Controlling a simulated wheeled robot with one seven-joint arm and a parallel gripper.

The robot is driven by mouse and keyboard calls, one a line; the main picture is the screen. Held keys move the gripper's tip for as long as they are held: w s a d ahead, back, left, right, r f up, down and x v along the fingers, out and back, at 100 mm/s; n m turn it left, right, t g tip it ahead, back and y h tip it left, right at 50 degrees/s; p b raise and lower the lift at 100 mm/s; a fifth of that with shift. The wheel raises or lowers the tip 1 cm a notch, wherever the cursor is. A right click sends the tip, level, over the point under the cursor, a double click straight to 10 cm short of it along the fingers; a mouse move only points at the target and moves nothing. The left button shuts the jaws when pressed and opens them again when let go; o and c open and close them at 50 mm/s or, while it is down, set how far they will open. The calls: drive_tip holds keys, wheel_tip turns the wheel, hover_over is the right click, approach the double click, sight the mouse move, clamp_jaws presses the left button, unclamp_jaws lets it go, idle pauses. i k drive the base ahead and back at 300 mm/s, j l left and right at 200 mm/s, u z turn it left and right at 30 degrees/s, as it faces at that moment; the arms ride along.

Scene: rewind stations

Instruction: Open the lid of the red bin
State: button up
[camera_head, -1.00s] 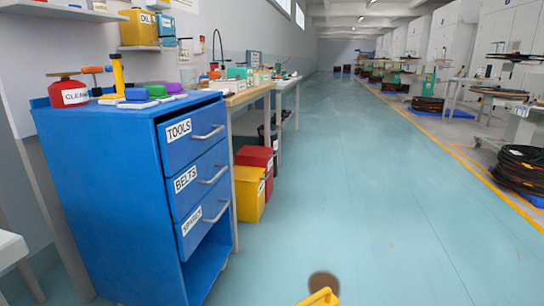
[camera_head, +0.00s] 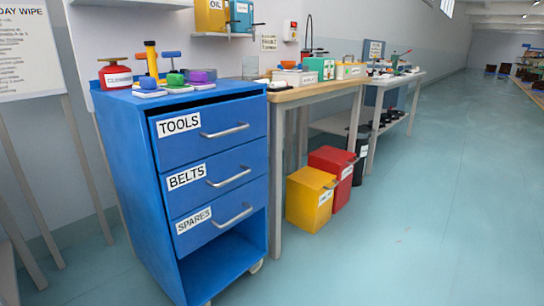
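The red bin (camera_head: 330,163) stands on the floor under the wooden bench, just behind a yellow bin. Its flat red top shows and looks closed. A white label is on its front, too small to read. The yellow bin hides part of its left side. My gripper is not in this view.
The yellow bin (camera_head: 311,200) stands in front of the red one. A blue drawer cabinet (camera_head: 130,170) on casters stands at the left. The wooden bench (camera_head: 325,88) has its legs near the bins. A dark bin (camera_head: 359,165) is behind. The floor to the right is clear.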

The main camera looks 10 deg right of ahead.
sight(332, 155)
drive_tip(key=i+l, duration=0.15)
drive_tip(key=l, duration=0.2)
drive_tip(key=i+l, duration=0.15)
drive_tip(key=l, duration=0.25)
drive_tip(key=i+l+z, duration=0.1)
drive_tip(key=l, duration=0.25)
drive_tip(key=i+l, duration=0.25)
drive_tip(key=l, duration=0.15)
drive_tip(key=i+l+z, duration=0.1)
drive_tip(key=l, duration=0.25)
drive_tip(key=i+l, duration=0.25)
drive_tip(key=i+j+z, duration=0.1)
drive_tip(key=i, duration=0.45)
drive_tip(key=i+j, duration=0.1)
drive_tip(key=i, duration=0.45)
drive_tip(key=i+j+z, duration=0.15)
drive_tip(key=i, duration=0.4)
drive_tip(key=i+j, duration=0.3)
drive_tip(key=j, duration=0.15)
drive_tip(key=i+j, duration=0.35)
drive_tip(key=j, duration=0.1)
